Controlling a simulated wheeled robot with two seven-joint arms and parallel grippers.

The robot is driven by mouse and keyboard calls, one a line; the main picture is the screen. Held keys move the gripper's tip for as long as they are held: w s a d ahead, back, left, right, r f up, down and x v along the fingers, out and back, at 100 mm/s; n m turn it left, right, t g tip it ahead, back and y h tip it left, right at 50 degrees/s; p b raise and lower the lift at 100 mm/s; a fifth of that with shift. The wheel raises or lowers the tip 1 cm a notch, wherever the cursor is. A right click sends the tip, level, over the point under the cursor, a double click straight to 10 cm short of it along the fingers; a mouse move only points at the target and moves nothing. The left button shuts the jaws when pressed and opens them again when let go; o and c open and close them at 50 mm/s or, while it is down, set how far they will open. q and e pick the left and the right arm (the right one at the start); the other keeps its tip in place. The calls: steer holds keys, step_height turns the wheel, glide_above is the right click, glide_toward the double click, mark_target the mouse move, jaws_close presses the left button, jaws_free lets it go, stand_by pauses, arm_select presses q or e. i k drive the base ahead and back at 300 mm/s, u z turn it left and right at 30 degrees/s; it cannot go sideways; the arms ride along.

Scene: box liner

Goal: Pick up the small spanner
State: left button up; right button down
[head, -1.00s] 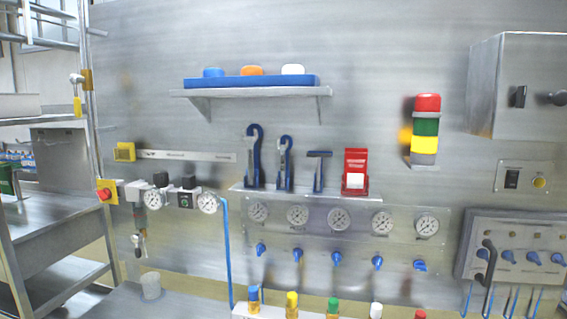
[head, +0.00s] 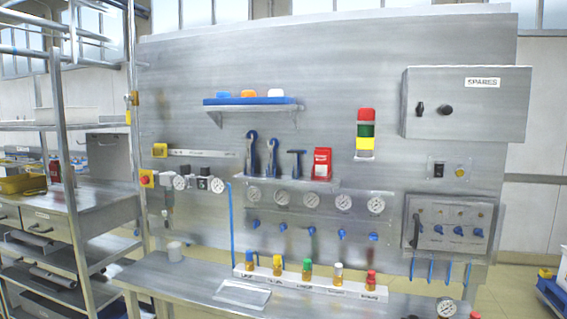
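The small spanner (head: 272,159) is blue with a curved, grey-edged head. It stands upright on a narrow ledge on the steel wall panel, in the middle of the head view. A taller spanner (head: 252,156) of the same look stands just left of it. A blue T-shaped tool (head: 297,164) stands just right of it. Neither of my grippers is in view.
A red box (head: 321,163) stands at the ledge's right end. A shelf (head: 254,106) with a blue tray is above; gauges and blue valves are below. A bench (head: 190,281) with a rack of capped bottles (head: 308,284) runs along the panel's foot.

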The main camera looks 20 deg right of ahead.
mark_target(271, 146)
steer(key=u, duration=0.2)
steer(key=i, duration=0.7)
steer(key=z, duration=0.9)
steer(key=i, duration=0.85)
steer(key=z, duration=0.95)
